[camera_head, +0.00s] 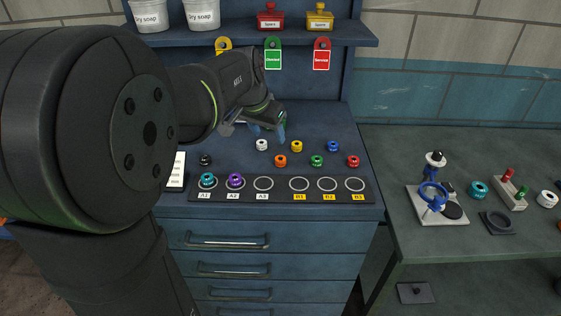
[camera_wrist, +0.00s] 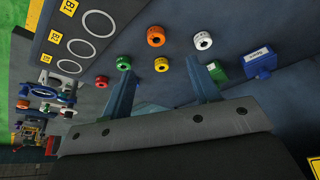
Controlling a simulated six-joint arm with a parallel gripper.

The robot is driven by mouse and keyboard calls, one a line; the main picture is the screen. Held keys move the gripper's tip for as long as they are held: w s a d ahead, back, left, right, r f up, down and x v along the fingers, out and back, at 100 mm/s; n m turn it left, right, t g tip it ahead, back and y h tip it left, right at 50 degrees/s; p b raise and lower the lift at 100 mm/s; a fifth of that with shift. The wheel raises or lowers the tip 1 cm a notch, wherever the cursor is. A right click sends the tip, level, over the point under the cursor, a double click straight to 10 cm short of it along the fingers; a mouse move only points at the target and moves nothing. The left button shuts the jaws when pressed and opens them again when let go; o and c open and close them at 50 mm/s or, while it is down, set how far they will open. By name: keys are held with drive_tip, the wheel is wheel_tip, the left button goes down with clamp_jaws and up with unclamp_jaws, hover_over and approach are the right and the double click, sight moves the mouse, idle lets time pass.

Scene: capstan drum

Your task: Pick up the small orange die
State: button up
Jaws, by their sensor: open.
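The small orange die (camera_head: 280,160) sits on the blue bench top in the head view, behind the panel's rings, with the white, yellow and green dies around it. It also shows in the wrist view (camera_wrist: 155,36), unobstructed. My gripper (camera_head: 268,131) is open, its blue fingers above the bench and farther back than the orange die. In the wrist view the open fingertips (camera_wrist: 160,67) stand apart. The yellow die (camera_wrist: 161,64) appears between them in the picture, and the orange die appears beyond it. Nothing is held.
The white (camera_head: 262,145), green (camera_head: 317,161), blue (camera_head: 333,146), red (camera_head: 353,161) and black (camera_head: 205,160) dies stand nearby. A ringed panel (camera_head: 281,198) lies in front, with teal (camera_head: 207,180) and purple (camera_head: 236,181) pieces on it. A shelf (camera_head: 346,37) hangs above the bench.

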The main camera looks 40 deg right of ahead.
approach(281, 158)
drive_tip(key=f, duration=0.1)
drive_tip(key=w+f, duration=0.1)
drive_tip(key=f, duration=0.1)
drive_tip(key=shift+d+f, duration=0.1)
drive_tip(key=shift+d, duration=0.15)
drive_tip(key=shift+s+d+x, duration=0.1)
drive_tip(key=shift+s+x, duration=0.1)
drive_tip(key=shift+x, duration=1.15)
drive_tip(key=shift+s+d+x, duration=0.15)
drive_tip(key=shift+x, duration=1.2)
drive_tip(key=shift+c, duration=0.5)
drive_tip(key=c, duration=1.1)
